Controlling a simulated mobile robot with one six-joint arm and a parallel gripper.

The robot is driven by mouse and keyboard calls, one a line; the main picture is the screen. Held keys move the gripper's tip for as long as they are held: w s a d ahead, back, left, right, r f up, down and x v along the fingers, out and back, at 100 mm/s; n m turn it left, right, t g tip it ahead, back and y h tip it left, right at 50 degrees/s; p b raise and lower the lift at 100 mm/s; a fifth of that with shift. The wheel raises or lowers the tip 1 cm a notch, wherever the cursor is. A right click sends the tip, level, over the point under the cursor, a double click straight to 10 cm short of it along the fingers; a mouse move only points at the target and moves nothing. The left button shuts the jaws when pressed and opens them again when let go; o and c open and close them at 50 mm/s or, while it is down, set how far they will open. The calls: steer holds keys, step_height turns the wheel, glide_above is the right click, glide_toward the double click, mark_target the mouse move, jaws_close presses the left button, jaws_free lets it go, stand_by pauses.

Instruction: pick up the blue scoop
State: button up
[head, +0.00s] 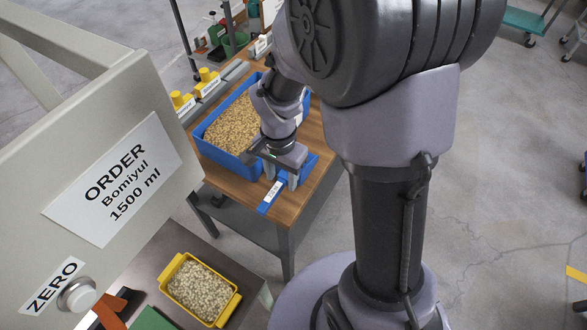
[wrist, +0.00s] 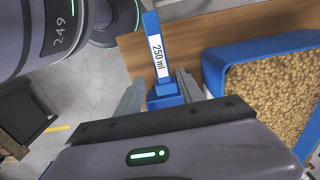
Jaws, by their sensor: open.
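The blue scoop (head: 266,207) lies on the wooden workbench beside the blue bin, near the bench's front edge. In the wrist view its blue handle (wrist: 151,24) carries a white "250 ml" label and points away from my gripper. My gripper (head: 281,180) is over the scoop. In the wrist view the fingers of my gripper (wrist: 160,90) are open, one on each side of the scoop, with visible gaps. The fingers and gripper body hide part of the scoop in both views. I cannot tell how far above the bench the fingertips are.
A blue bin (head: 218,153) of tan grains stands close beside the scoop; it also shows in the wrist view (wrist: 216,72). Yellow-topped items (head: 181,101) stand behind it. A yellow tray (head: 233,308) of pale pieces and a panel reading "ORDER Bomiyul 1500 ml" (head: 115,180) are nearer.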

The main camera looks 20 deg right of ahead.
mark_target(280, 181)
steer(key=f, duration=0.1)
steer(key=f+b, duration=0.1)
steer(key=f, duration=0.1)
steer(key=f+b, duration=0.1)
steer(key=shift+w+a+f, duration=0.2)
steer(key=shift+w+f, duration=0.05)
steer(key=shift+f, duration=0.05)
steer(key=shift+r, duration=0.2)
steer(key=shift+c, duration=0.4)
jaws_close()
